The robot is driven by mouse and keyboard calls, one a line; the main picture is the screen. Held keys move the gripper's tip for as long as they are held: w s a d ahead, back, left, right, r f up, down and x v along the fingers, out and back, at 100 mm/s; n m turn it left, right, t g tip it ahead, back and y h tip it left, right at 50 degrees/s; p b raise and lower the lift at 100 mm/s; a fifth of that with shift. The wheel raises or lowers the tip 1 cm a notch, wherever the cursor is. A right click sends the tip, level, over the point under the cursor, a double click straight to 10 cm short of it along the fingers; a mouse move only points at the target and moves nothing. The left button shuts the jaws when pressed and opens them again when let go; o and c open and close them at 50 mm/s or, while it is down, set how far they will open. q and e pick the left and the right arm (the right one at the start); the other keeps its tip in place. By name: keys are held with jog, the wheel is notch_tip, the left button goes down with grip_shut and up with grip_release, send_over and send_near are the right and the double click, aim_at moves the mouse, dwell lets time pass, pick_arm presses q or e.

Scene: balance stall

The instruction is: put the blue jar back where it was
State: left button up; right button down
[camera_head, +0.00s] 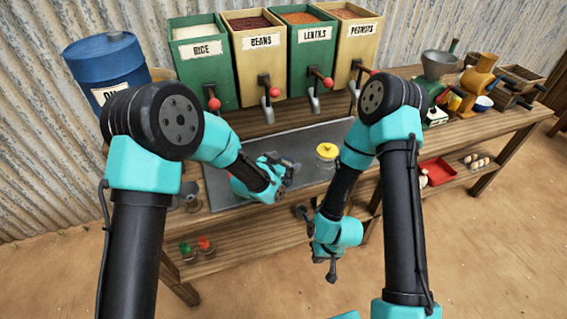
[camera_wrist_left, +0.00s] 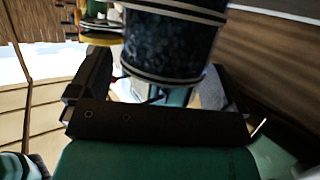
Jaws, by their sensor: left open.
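A dark blue speckled jar (camera_wrist_left: 168,45) with pale bands fills the upper middle of the left wrist view, between and just beyond the fingers. Its top is cut off by the frame edge.
A yellow-topped item (camera_head: 327,150) stands on the mat right of my left gripper. Dispensers, including the rice one (camera_head: 205,70), line the back. A blue oil drum (camera_head: 105,62) stands left. Green (camera_head: 185,248) and red (camera_head: 204,243) topped jars sit on the lower shelf.

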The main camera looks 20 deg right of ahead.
pick_arm(q)
jog(key=shift+r, duration=0.1)
jog(key=shift+a+r, duration=0.1)
jog(key=v, duration=1.2)
dwell(1.3)
